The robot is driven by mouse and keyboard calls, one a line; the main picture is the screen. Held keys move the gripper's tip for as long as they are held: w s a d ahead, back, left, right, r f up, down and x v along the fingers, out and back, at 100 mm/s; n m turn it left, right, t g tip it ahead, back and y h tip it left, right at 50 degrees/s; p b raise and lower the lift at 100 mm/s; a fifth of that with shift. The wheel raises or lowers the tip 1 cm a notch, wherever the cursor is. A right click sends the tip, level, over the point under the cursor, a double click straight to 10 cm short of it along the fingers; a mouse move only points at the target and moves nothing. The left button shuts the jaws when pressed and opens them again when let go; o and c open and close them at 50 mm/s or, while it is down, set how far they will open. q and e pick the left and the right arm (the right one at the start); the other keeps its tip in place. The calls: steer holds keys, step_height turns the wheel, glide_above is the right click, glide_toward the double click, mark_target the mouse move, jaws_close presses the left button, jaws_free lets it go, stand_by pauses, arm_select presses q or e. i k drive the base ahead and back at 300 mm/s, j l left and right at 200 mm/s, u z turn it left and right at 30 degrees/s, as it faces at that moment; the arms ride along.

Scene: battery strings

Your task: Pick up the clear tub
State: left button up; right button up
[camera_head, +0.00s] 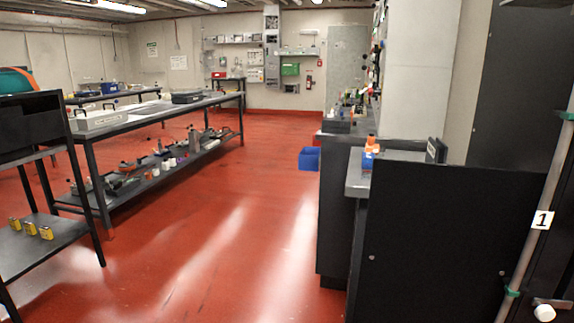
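I cannot make out a clear tub anywhere in the head view. Neither of my grippers shows in this view, so their state and what they hold cannot be seen.
A long workbench (135,122) with a crowded lower shelf stands left. A dark shelf rack (66,232) holds small yellow items (30,229). At right, a black panel (440,245) fronts a grey counter (356,181). A blue bin (309,160) sits on the floor. The red floor (230,215) between is open.

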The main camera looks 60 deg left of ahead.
mark_target(373, 167)
steer(key=u, duration=1.55)
steer(key=l+u, duration=0.1)
steer(key=i+l, duration=0.15)
steer(key=l, duration=0.2)
steer(key=u, duration=0.05)
